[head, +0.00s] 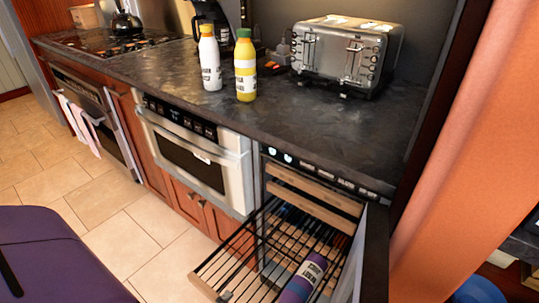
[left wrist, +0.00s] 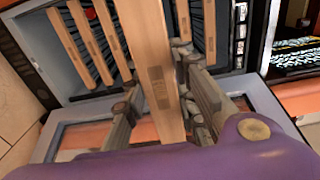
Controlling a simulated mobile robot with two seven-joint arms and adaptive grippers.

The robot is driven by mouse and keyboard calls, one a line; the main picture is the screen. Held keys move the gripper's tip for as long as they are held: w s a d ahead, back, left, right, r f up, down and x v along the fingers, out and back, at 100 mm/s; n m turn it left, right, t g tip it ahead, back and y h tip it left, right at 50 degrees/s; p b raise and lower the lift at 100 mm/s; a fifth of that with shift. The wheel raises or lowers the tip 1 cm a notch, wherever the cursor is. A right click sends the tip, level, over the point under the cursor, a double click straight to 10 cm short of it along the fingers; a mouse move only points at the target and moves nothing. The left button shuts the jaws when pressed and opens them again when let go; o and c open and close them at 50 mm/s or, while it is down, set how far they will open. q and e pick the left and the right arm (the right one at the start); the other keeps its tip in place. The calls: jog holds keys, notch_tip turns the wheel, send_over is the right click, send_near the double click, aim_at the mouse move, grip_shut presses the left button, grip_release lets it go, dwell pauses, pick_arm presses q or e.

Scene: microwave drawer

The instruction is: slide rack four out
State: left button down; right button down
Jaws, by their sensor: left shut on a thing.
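In the head view an extended wooden-fronted wire rack (head: 212,277) juts from the low cooler under the counter. Two more wooden rack fronts (head: 312,192) sit above it, further in. In the left wrist view my left gripper (left wrist: 165,100) is shut on a long upright-looking wooden rack front (left wrist: 148,45), with its fingers on both sides. Several other wooden rack fronts (left wrist: 90,42) stand to its left, further back. My right gripper is in neither view.
The cooler's open door (head: 374,255) stands on the right. A microwave drawer (head: 190,150) is left of the cooler. A toaster (head: 345,52), white bottle (head: 210,62) and yellow bottle (head: 245,70) stand on the counter.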

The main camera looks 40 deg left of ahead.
pick_arm(q)
jog(key=shift+s, duration=0.35)
jog(key=c, duration=1.4)
grip_release()
jog(key=s, duration=1.2)
jog(key=shift+a, duration=0.25)
jog(key=shift+w, duration=0.1)
